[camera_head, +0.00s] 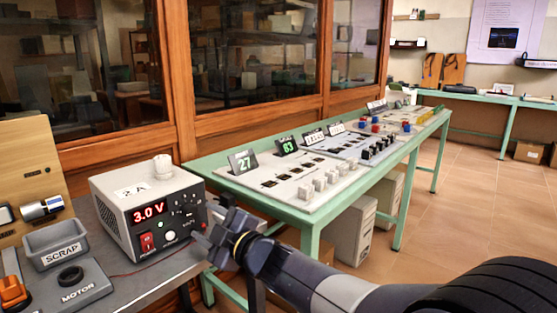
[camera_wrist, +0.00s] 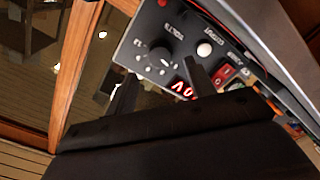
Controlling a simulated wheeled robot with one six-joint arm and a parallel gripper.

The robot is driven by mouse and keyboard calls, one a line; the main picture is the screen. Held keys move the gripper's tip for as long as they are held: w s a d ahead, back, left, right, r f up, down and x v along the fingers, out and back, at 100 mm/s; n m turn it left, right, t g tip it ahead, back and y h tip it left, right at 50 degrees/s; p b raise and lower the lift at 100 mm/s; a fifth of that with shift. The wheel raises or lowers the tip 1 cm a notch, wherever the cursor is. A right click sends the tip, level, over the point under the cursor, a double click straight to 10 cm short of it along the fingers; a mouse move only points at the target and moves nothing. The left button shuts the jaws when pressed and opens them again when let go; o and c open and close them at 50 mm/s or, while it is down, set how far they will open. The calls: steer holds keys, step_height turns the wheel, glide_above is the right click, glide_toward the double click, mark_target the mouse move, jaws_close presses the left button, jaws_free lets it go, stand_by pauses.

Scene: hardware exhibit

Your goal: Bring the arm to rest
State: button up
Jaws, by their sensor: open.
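My arm reaches from the lower right of the head view to my gripper (camera_head: 216,236), which is in front of the right side of a power supply (camera_head: 118,205). The gripper is open, with nothing seen between its fingers. In the wrist view the two dark fingers (camera_wrist: 160,86) stand apart before the supply's front panel (camera_wrist: 130,50), which appears turned over. A black knob (camera_wrist: 160,57), a white button (camera_wrist: 204,49) and part of the red display show there. I cannot tell whether a finger touches the panel. The display reads 3.0 V in the head view.
The supply stands on a grey bench with a SCRAP bin (camera_head: 58,243) and a MOTOR block (camera_head: 80,290) at left. A green table (camera_head: 215,158) with panels and number signs runs to the back right. Wood-framed windows stand behind. Tiled floor (camera_head: 460,210) is open at right.

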mark_target(192, 213)
steer(key=x, duration=0.5)
steer(key=shift+f+b, duration=0.15)
steer(key=shift+b, duration=0.2)
steer(key=shift+w+a+r+m+p, duration=0.1)
steer(key=shift+r+m+p, duration=0.15)
steer(key=shift+m+p, duration=0.25)
steer(key=shift+r+m+p, duration=0.1)
steer(key=shift+m+p, duration=0.7)
steer(key=shift+m, duration=0.2)
steer(key=m+p, duration=0.3)
steer(key=m, duration=0.2)
steer(key=m+p, duration=0.3)
steer(key=m, duration=0.1)
steer(key=m+p, duration=0.3)
steer(key=shift+m, duration=0.4)
steer(key=shift+d, duration=0.25)
steer(key=shift+s+d+f, duration=0.2)
steer(key=shift+s+d, duration=0.4)
steer(key=shift+s, duration=0.05)
steer(key=shift+d, duration=0.1)
